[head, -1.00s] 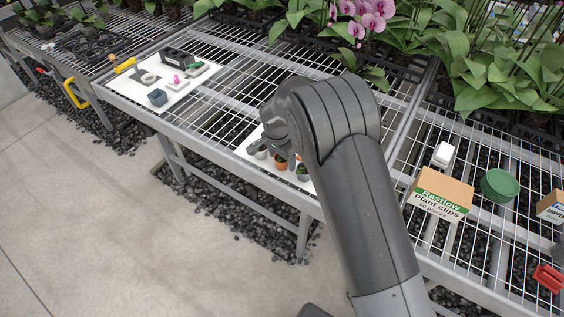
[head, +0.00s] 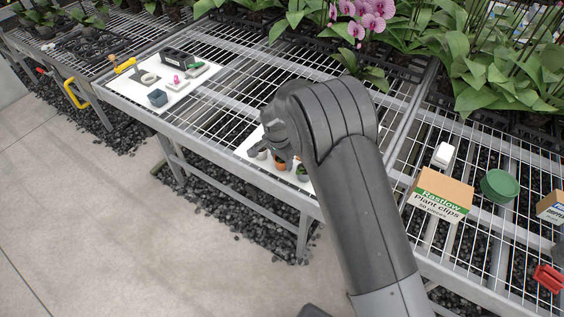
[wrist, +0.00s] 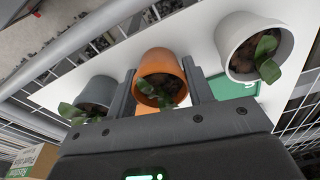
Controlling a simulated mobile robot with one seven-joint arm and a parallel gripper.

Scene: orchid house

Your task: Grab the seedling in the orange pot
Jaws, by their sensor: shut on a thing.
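The orange pot (wrist: 158,66) holds a small green seedling (wrist: 157,93) in dark soil, with a few leaves. My gripper (wrist: 160,80) is shut on this pot, one finger against each side. A light grey-white pot with a seedling (wrist: 252,48) stands to the right in the wrist view. A dark grey pot with a seedling (wrist: 96,92) stands to the left. In the head view the orange pot (head: 280,164) shows at the bench's front edge, partly hidden by my gripper (head: 279,150).
The pots are at a white mat (head: 244,151) on the wire mesh bench (head: 215,115). A green patch (wrist: 232,87) lies by the right finger. A second white mat with tools (head: 184,90) is to the left. A plant clips box (head: 440,193) stands right of my arm.

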